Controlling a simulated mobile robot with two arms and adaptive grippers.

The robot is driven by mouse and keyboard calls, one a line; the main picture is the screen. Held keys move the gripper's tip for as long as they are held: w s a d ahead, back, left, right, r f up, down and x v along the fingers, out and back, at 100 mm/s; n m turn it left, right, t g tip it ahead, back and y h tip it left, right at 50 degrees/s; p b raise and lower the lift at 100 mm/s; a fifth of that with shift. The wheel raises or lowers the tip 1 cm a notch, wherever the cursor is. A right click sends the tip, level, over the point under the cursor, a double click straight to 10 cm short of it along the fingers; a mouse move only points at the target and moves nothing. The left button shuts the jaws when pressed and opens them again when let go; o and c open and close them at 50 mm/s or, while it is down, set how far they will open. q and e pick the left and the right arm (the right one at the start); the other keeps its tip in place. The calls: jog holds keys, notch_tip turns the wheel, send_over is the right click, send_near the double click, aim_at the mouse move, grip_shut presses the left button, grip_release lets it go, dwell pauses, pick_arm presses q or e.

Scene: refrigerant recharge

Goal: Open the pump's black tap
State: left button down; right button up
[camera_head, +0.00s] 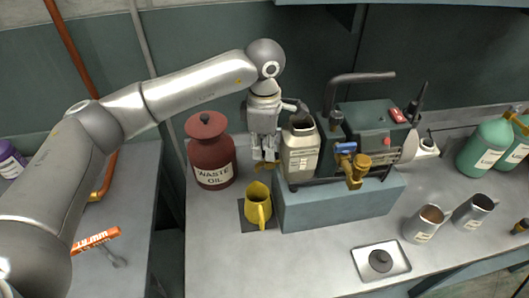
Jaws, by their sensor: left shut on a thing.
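The pump (372,122) is a dark green machine with a black handle, standing on a blue-grey block (340,207). A beige can-like body (300,155) with a dark open top is at its left end. My left gripper (264,158) points down just left of this beige body. Its fingers are shut on a small part there, apparently the black tap, which they mostly hide. A bit of brass shows by the fingertips. A yellow jug (258,205) stands below the gripper on a dark square mat (246,224). My right gripper is not in view.
A dark red waste oil jar (211,155) stands close to the left of my gripper. Brass fittings with a blue lever (345,147) are on the pump's front. Two metal jugs (425,222) (472,211) and a tray (381,261) are at the right.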

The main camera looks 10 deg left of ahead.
aim_at(264, 152)
pick_arm(q)
jog(key=shift+n+b, duration=0.3)
jog(key=shift+n, duration=0.2)
jog(key=shift+r, duration=0.1)
jog(key=c, duration=1.8)
grip_release()
notch_tip(264, 152, up, 12)
jog(key=shift+s, duration=0.1)
